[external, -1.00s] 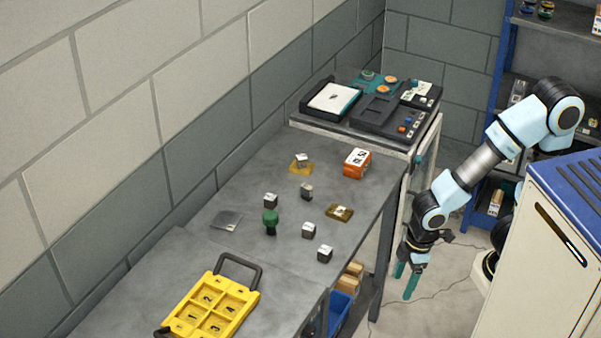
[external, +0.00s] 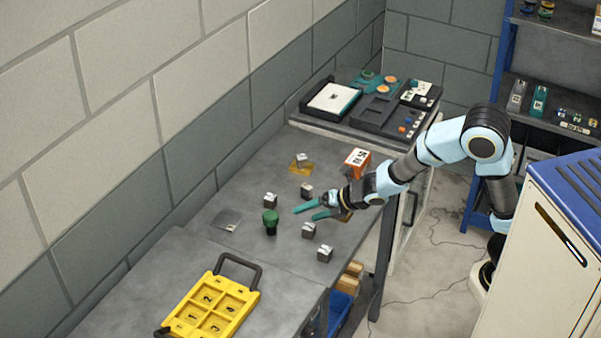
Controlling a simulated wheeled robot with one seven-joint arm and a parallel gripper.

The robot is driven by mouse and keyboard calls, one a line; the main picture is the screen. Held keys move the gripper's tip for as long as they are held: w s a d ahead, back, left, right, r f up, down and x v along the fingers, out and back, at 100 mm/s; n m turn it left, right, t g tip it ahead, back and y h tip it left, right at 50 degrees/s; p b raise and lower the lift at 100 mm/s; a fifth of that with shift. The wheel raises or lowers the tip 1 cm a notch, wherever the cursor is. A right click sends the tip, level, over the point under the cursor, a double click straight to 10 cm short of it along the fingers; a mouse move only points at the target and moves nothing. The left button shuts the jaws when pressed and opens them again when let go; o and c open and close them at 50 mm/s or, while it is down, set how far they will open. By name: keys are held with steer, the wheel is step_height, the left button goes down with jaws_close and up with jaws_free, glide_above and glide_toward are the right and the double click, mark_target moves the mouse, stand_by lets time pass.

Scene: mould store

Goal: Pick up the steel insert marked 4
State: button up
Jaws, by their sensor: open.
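Several small grey steel inserts with pale tops are on the grey bench; their marks are too small to read. One insert (external: 270,201) is left of my gripper, near a green-topped tool (external: 270,222). Another insert (external: 307,191) is just behind the fingers. Two more, a nearer insert (external: 308,230) and a front insert (external: 325,253), lie toward the bench's front edge. A further insert (external: 303,159) is on a yellow-brown patch at the back. My gripper (external: 303,213) is open and empty, its teal fingers over the bench among the inserts.
A yellow tray (external: 232,308) with numbered pockets and a black handle is at the front left. An orange box (external: 357,160) stands near my forearm. A thin grey plate (external: 226,220) lies at the left. Black equipment (external: 380,112) fills the back bench.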

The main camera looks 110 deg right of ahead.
steer(key=d+r+n+t+h+b, duration=0.1)
steer(key=d+n+t+h+b, duration=0.1)
steer(key=d+n, duration=0.95)
glide_toward(275, 199)
steer(key=shift+w+d+f+p, duration=0.2)
steer(key=shift+d+f+p, duration=0.1)
steer(key=shift+d, duration=0.1)
steer(key=shift+t, duration=0.3)
steer(key=p+x, duration=0.1)
steer(key=x, duration=0.3)
steer(key=shift+w+d+f, duration=0.1)
steer(key=shift+w+f, duration=0.1)
steer(key=shift+f, duration=0.05)
steer(key=shift+p+x, duration=0.95)
steer(key=shift+x, duration=2.25)
steer(key=shift+s+f, duration=0.1)
jaws_close()
